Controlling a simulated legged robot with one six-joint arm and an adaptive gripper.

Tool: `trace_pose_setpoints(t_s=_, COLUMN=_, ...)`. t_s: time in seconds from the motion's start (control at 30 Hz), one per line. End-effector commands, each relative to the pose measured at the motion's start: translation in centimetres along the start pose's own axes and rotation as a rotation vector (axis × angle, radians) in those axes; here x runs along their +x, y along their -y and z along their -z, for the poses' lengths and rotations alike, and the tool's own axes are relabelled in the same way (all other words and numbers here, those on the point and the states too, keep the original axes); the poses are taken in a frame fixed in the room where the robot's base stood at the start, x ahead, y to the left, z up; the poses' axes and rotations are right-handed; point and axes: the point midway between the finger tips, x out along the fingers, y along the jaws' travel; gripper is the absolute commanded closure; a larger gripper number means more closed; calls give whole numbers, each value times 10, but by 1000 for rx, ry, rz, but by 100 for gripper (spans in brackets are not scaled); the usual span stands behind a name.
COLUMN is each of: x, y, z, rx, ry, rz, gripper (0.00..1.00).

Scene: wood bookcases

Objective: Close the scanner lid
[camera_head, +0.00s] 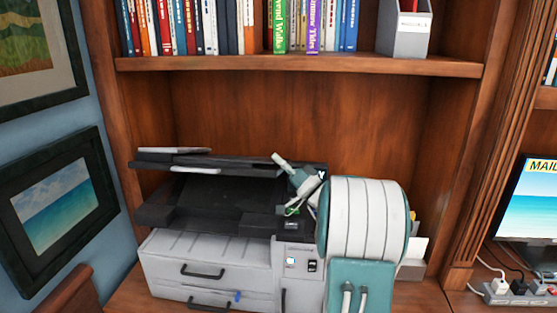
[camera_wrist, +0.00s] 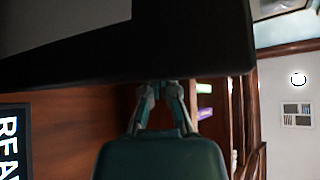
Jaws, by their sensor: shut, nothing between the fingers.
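The grey and black scanner (camera_head: 205,262) stands on the lower shelf of the bookcase. Its dark lid (camera_head: 235,162) appears as a slab above the black scanner body, with a dark gap between them at the front. My gripper (camera_head: 293,209) is at the scanner's right end, partly hidden by my own arm. In the wrist view my gripper (camera_wrist: 160,88) is shut and empty, its fingertips close under the edge of a large dark slab (camera_wrist: 190,50), which looks like part of the scanner. I cannot tell whether they touch.
A shelf of books (camera_head: 225,25) with a grey file holder (camera_head: 405,28) runs above the scanner. Framed pictures (camera_head: 67,205) hang on the left wall. A monitor (camera_head: 530,208) and a power strip (camera_head: 515,291) are at the right. The space between lid and upper shelf is clear.

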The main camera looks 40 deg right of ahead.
Motion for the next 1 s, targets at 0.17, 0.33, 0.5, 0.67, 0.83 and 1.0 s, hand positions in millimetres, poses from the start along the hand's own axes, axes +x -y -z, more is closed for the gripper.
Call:
trace_pose_setpoints(t_s=0.17, x=1, y=1, z=1, rx=0, ry=0, rz=0, gripper=100)
trace_pose_setpoints(t_s=0.33, x=9, y=8, z=15, rx=-1, ry=2, rz=4, gripper=100)
trace_pose_setpoints(t_s=0.5, x=1, y=11, z=30, rx=6, ry=2, rz=-2, gripper=100)
trace_pose_setpoints(t_s=0.67, x=-33, y=5, z=30, rx=6, ry=2, rz=-1, gripper=100)
trace_pose_setpoints(t_s=0.83, x=-64, y=0, z=30, rx=7, ry=3, rz=1, gripper=100)
trace_pose_setpoints(t_s=1.0, x=-79, y=-2, z=31, rx=5, ry=4, rz=3, gripper=100)
